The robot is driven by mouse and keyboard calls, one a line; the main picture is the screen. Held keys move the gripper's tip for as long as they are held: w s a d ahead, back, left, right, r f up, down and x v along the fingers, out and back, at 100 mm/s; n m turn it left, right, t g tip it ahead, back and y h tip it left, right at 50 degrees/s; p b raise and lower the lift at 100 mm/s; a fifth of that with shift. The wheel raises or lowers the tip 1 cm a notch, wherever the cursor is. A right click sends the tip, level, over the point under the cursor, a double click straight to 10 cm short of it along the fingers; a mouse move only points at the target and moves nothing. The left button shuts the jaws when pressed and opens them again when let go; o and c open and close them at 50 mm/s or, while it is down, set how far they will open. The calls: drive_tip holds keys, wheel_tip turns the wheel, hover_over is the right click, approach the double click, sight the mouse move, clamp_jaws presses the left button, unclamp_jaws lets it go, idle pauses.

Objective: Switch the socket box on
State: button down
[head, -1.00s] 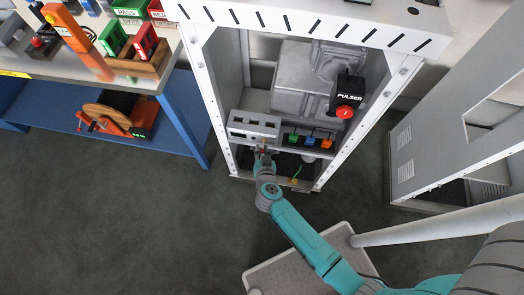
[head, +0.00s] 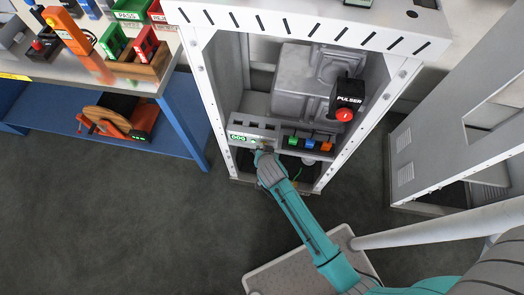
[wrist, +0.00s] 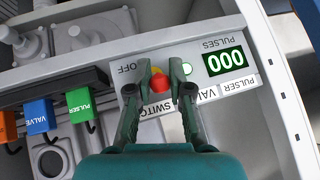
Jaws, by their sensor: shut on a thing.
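The socket box (head: 262,123) is a grey box low inside the white frame, with a row of dark sockets along its top. Its green display (wrist: 225,61) is lit and reads 000; it also shows in the head view (head: 238,138). A yellow part shows just behind the red tip. The word OFF is printed beside the fingers. In the head view my gripper (head: 262,150) hides the switch.
Green (head: 293,141), blue (head: 310,143) and orange (head: 327,146) plugs stand right of the box. A black pulser (head: 348,94) with a red button hangs above. White frame posts flank the opening. A blue bench (head: 185,125) is on the left; a grey cabinet (head: 425,140) is on the right.

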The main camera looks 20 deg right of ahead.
drive_tip(key=shift+w+r, duration=0.1)
drive_tip(key=shift+r, duration=0.05)
idle(0.3)
drive_tip(key=c, duration=1)
unclamp_jaws()
drive_tip(key=shift+c, duration=0.2)
drive_tip(key=v, duration=1.2)
